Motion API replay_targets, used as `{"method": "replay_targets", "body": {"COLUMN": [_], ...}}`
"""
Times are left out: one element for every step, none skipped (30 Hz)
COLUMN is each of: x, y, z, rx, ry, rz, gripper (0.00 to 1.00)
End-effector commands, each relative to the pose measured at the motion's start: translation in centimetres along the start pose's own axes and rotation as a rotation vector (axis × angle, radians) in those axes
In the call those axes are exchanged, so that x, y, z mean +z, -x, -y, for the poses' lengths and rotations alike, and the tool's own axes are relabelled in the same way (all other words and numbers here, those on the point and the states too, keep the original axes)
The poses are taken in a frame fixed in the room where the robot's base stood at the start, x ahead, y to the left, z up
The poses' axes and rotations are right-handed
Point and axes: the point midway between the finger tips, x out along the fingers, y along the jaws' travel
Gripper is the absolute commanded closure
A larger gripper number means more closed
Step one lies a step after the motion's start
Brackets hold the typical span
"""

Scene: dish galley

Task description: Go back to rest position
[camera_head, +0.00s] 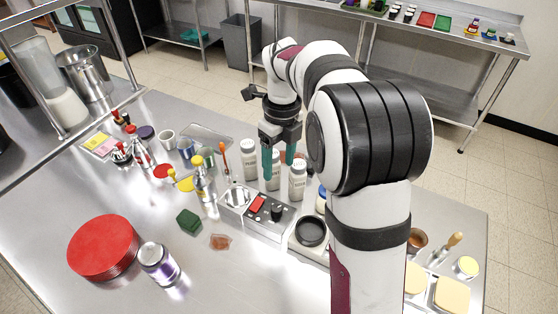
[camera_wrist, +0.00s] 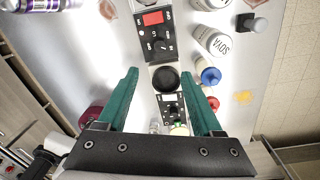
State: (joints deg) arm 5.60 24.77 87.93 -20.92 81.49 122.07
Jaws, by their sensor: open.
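My gripper (camera_head: 279,160) has two teal fingers, spread apart with nothing between them. In the head view it hangs over the counter, among or just above the white bottles; the exact gap to them is hard to tell. My arm stands at the right of the picture and hides part of the counter. In the wrist view the open fingers (camera_wrist: 162,74) frame a black round dish (camera_wrist: 166,78) lying beyond them. The same dish (camera_head: 311,231) stands beside a control panel (camera_head: 270,208) with a red switch and a black knob.
White bottles (camera_head: 297,181) stand close around the gripper. A stack of red plates (camera_head: 103,246), a purple-labelled can (camera_head: 158,263) and a green sponge (camera_head: 188,222) lie on the steel counter (camera_head: 215,283). Several bottles and cups crowd the back left. The front middle is mostly clear.

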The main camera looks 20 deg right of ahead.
Motion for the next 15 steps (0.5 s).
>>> {"method": "replay_targets", "body": {"x": [0.0, 0.0, 0.0, 0.0, 0.0, 0.0, 0.0, 0.0, 0.0, 0.0, -0.2, -0.7, -1.4, -2.3, -4.0], "y": [0.0, 0.0, 0.0, 0.0, 0.0, 0.0, 0.0, 0.0, -0.1, 0.0, 0.1, 0.5, 1.0, 1.6, 2.4], "z": [0.0, 0.0, 0.0, 0.0, 0.0, 0.0, 0.0, 0.0, 0.0, 0.0, -0.2, -0.8, -1.5, -2.5, -4.3], "rx": [0.0, 0.0, 0.0, 0.0, 0.0, 0.0, 0.0, 0.0, 0.0, 0.0, 0.0, 0.002, 0.004, 0.007, 0.011], "ry": [0.0, 0.0, 0.0, 0.0, 0.0, 0.0, 0.0, 0.0, 0.0, 0.005, 0.022, 0.077, 0.149, 0.25, 0.42], "rz": [0.0, 0.0, 0.0, 0.0, 0.0, 0.0, 0.0, 0.0, 0.0, 0.0, 0.002, 0.004, 0.007, 0.012, 0.02], "gripper": [0.33, 0.33, 0.33, 0.33, 0.33, 0.33, 0.33, 0.33, 0.33, 0.33, 0.33, 0.33, 0.33, 0.33, 0.33]}}
